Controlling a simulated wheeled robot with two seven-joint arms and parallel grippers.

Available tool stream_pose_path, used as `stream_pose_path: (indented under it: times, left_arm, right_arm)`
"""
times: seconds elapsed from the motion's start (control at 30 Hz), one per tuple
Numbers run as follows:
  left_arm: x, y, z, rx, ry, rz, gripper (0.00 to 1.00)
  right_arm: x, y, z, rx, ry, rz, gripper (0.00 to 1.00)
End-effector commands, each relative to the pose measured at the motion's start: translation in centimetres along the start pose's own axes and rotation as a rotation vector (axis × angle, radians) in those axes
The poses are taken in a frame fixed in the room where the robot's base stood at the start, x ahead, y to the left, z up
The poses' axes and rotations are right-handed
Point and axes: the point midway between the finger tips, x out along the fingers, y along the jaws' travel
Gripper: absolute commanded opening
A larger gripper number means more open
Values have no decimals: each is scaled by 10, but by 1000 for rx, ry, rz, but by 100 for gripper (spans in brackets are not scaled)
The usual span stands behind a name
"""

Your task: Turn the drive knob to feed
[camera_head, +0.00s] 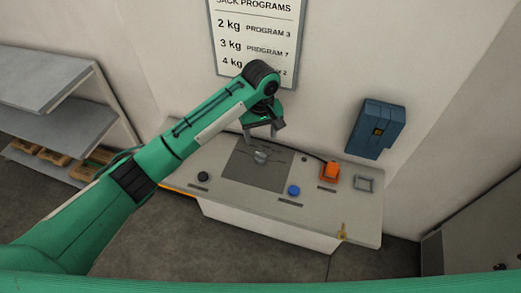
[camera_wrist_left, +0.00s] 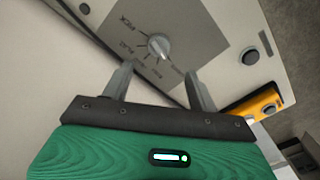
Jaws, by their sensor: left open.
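The drive knob (camera_head: 261,156) is a light grey round knob on a dark grey square plate (camera_head: 245,172) on the console top. In the left wrist view the knob (camera_wrist_left: 158,46) shows with printed labels around it, too small to read surely. A pale mark shows on its face. My left gripper (camera_head: 263,137) is open and empty beside the knob, on its wall side. In the left wrist view the gripper's fingertips (camera_wrist_left: 158,72) stand apart, with the knob beyond the gap, not between them. My right gripper is not in view.
The console (camera_head: 330,212) also bears a black button (camera_head: 203,176), a blue button (camera_head: 294,190) and an orange block (camera_head: 329,171) with a cable. A blue box (camera_head: 375,128) and a program sign (camera_head: 257,35) are on the wall. Grey shelves (camera_head: 60,125) stand left.

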Motion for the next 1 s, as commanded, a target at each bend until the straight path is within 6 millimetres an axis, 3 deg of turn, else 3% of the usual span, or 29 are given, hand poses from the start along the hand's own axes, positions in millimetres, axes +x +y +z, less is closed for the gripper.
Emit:
stream_pose_path:
  times: [0.13, 0.4, 0.5, 0.9, 1.0]
  left_arm:
    - [30, -1, 0, -3, -3, -4, 59]
    - [80, 0, 0, -1, -2, -2, 59]
    - [91, 0, 0, -1, -1, 0, 59]
    - [101, 0, 0, 1, 1, 1, 59]
    - [101, 0, 0, 0, 0, 1, 42]
  right_arm:
    - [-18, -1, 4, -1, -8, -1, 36]
    - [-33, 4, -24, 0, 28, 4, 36]
    - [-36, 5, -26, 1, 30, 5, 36]
    - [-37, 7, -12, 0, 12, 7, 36]
    - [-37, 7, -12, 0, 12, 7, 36]
